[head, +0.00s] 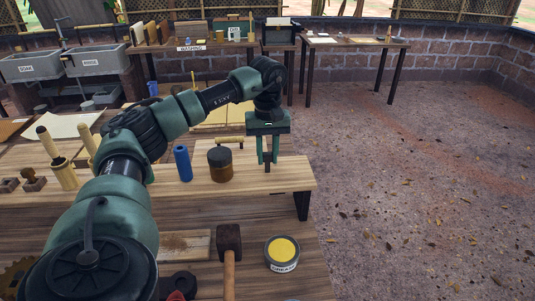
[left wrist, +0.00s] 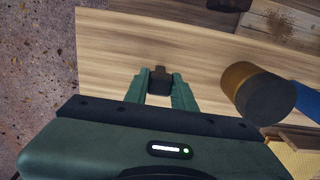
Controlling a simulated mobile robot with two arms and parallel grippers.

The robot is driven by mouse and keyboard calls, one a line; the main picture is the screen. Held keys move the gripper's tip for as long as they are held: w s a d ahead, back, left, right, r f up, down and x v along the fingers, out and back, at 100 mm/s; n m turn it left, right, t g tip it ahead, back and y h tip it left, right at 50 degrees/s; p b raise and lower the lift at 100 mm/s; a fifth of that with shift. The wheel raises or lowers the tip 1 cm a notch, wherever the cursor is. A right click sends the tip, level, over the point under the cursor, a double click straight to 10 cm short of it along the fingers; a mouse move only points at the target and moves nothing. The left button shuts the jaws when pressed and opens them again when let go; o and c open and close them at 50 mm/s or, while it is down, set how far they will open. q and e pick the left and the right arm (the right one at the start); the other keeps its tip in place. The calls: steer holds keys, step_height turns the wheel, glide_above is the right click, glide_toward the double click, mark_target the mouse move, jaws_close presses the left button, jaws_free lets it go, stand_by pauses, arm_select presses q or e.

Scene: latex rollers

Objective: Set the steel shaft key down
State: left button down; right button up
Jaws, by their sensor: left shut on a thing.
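My left gripper (head: 267,160) points down over the right end of the raised wooden shelf. It is shut on the steel shaft key, a small dark block (head: 267,168) between the fingertips. In the left wrist view the key (left wrist: 160,86) sits between the two green fingers of the gripper (left wrist: 160,88). The key is at or just above the shelf top (head: 293,176); I cannot tell whether it touches. The fingers hide part of it. My right gripper is not in view.
A dark-topped brown jar (head: 220,165) and a blue cylinder (head: 183,163) stand left of the gripper. A handled roller (head: 230,140) lies behind. A mallet (head: 229,240) and a yellow tin (head: 282,252) are on the lower bench. The shelf's right end is bare.

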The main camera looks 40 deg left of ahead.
mark_target(268, 154)
arm_select(q)
steer(key=c, duration=1.2)
jaws_free()
steer(key=shift+o, duration=0.2)
step_height(268, 154, up, 12)
